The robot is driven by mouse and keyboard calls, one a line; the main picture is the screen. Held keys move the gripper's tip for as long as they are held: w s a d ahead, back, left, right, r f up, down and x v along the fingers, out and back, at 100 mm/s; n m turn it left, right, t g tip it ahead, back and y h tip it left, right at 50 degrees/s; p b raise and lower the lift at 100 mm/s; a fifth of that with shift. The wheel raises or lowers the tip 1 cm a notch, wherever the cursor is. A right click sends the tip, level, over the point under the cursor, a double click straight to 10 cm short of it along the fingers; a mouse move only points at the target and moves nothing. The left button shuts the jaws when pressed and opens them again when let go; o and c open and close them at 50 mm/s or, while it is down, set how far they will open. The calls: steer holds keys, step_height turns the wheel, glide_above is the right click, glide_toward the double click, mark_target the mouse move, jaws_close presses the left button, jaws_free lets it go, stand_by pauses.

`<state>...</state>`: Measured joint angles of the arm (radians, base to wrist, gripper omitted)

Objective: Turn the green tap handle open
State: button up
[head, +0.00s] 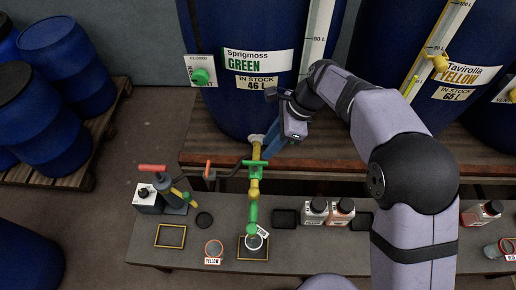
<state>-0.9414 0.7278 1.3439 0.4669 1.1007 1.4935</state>
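The green tap (254,188) has a yellow body and a green spout, in the middle of the head view below the blue vat labelled "Sprigmoss GREEN" (258,61). Its green handle (254,163) sits at the top of the tap and looks crosswise to the pipe. An open jar (255,242) stands under the spout. My gripper (280,102) is above and to the right of the handle, in front of the vat, apart from the tap. Its fingertips are small and partly hidden, so its opening is unclear.
A sign with a green knob (201,77) hangs left of the vat label. A red-handled device (153,169) stands left on the grey bench (315,262). The yellow vat (469,77) is right.

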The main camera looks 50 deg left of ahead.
steer(key=b, duration=0.1)
glide_above(255, 162)
steer(key=w+d, duration=0.2)
step_height(255, 162, down, 7)
steer(key=shift+a+r, duration=0.1)
steer(key=shift+r, duration=0.05)
steer(key=shift+s+f+t, duration=0.1)
steer(key=shift+f+t, duration=0.1)
steer(key=shift+t, duration=0.1)
steer(key=shift+p+x, duration=0.75)
steer(key=shift+x, duration=2.65)
steer(key=shift+a, duration=0.1)
jaws_close()
